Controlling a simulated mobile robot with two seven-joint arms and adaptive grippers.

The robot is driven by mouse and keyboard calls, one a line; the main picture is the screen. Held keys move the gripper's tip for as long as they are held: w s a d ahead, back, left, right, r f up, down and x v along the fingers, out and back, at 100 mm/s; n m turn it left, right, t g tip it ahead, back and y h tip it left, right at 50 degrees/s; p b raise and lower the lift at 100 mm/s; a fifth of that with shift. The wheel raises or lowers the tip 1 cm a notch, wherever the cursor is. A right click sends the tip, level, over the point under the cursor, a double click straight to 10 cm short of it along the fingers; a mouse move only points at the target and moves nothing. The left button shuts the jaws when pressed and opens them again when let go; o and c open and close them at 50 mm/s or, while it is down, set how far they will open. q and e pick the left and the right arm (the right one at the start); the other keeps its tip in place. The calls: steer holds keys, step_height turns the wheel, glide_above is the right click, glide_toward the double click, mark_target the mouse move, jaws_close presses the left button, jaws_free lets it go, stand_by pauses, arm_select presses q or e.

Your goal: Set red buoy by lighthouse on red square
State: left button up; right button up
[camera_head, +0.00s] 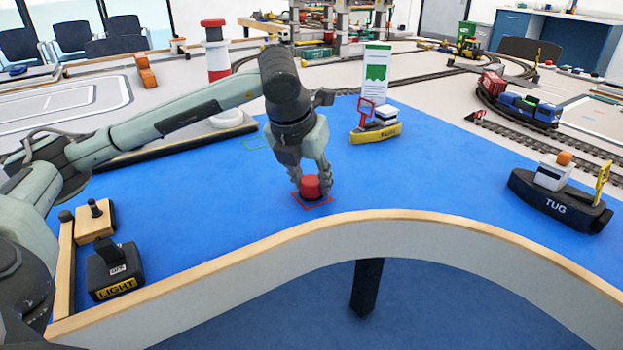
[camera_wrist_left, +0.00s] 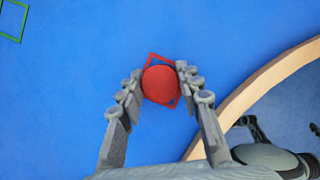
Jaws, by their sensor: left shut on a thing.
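The red buoy (camera_head: 310,187) is round-topped and sits within the red square outline (camera_head: 328,203) on the blue table, close to the curved front edge. My left gripper (camera_head: 312,183) points down with its fingers on either side of the buoy, shut on it. In the left wrist view the buoy (camera_wrist_left: 160,84) is between the fingertips of my left gripper (camera_wrist_left: 157,84), with corners of the red square (camera_wrist_left: 155,58) showing around it. The red-and-white lighthouse (camera_head: 216,55) stands farther back to the left. My right gripper is not in view.
A yellow boat (camera_head: 375,132) stands behind the gripper and a black tug (camera_head: 560,200) at the right. A green square outline (camera_head: 256,143) lies at the back left. A light control box (camera_head: 115,270) is at the front left. The blue surface right of the gripper is clear.

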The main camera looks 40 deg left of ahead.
arm_select(q)
steer(key=shift+f, duration=0.1)
steer(key=o, duration=1.2)
steer(key=shift+c, duration=0.2)
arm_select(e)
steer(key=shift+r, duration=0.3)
arm_select(q)
steer(key=shift+r, duration=0.25)
steer(key=p+v, duration=0.1)
steer(key=v, duration=1)
steer(key=shift+s+r, duration=0.15)
steer(key=shift+r, duration=0.2)
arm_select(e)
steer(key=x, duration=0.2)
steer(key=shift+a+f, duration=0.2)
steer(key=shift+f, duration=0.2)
